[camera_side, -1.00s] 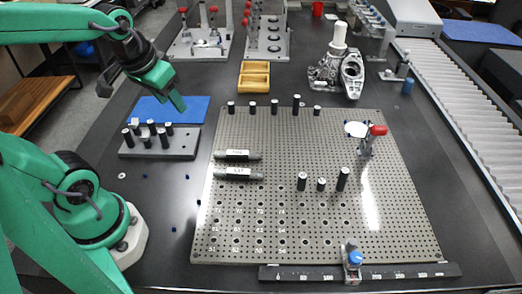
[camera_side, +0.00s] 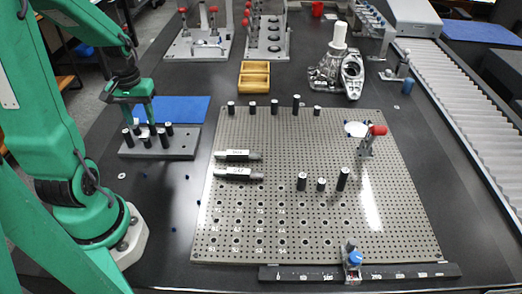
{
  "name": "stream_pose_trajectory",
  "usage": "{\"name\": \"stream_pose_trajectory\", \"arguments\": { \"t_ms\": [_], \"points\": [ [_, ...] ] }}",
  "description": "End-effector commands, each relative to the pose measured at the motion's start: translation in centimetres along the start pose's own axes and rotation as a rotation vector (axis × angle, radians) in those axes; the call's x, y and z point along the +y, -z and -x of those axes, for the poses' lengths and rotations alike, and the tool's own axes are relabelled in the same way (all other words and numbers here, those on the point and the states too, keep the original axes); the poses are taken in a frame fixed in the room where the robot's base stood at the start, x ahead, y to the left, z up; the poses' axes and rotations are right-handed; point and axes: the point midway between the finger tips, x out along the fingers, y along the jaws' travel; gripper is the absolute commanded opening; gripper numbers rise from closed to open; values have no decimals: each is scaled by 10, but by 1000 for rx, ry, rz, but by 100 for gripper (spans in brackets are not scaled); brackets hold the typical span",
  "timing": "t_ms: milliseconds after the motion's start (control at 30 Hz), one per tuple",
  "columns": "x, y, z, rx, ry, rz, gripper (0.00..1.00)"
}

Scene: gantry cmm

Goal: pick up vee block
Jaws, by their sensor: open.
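A small pale block, apparently the vee block (camera_side: 145,132), sits among black upright pins on a grey fixture plate (camera_side: 185,150) at the left. It is small and partly hidden, so its notch cannot be made out. My green gripper (camera_side: 140,121) points down right above this block, with its fingers open at about the height of the pin tops. I cannot tell whether the fingers touch the block.
Several black pins (camera_side: 168,129) stand close around the block. A blue mat (camera_side: 185,108) lies behind the fixture plate. A perforated plate (camera_side: 300,220) with pins and two marked rods is to the right.

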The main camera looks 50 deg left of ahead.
Motion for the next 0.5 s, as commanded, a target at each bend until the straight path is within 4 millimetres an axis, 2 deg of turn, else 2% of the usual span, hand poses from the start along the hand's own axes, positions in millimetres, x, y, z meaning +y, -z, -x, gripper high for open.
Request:
{"name": "stream_pose_trajectory", "arguments": {
  "t_ms": [267,500],
  "points": [
    [-1,0,-5,-4,0,4,45],
    [-1,0,-23,-6,0,4,45]
  ]
}}
